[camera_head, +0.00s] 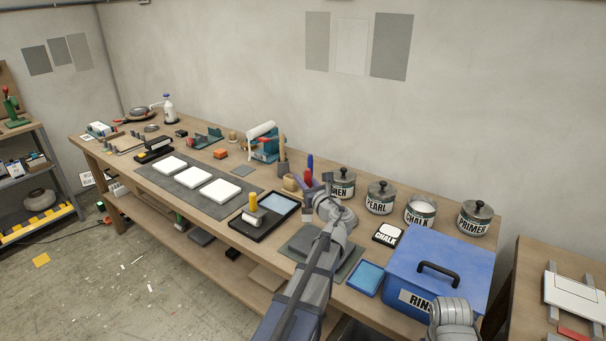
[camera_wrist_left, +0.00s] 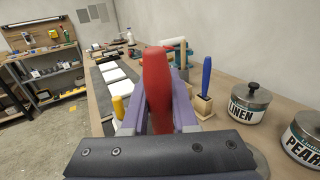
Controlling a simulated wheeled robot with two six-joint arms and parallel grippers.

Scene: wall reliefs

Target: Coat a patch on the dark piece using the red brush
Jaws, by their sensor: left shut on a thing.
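My left gripper (camera_head: 316,188) is shut on the red brush, whose red handle (camera_wrist_left: 157,85) stands up between the fingers in the left wrist view. In the head view the handle (camera_head: 310,162) shows just above the gripper, near the wooden brush holder (camera_head: 290,184). My right gripper is not in view.
Labelled pots, including LINEN (camera_wrist_left: 248,103) and PRIMER (camera_head: 474,218), stand along the back. A blue RINSE box (camera_head: 450,265) is at the right. A black tray (camera_head: 264,222) with a yellow-handled roller and a dark mat (camera_head: 160,183) with white tiles lie left.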

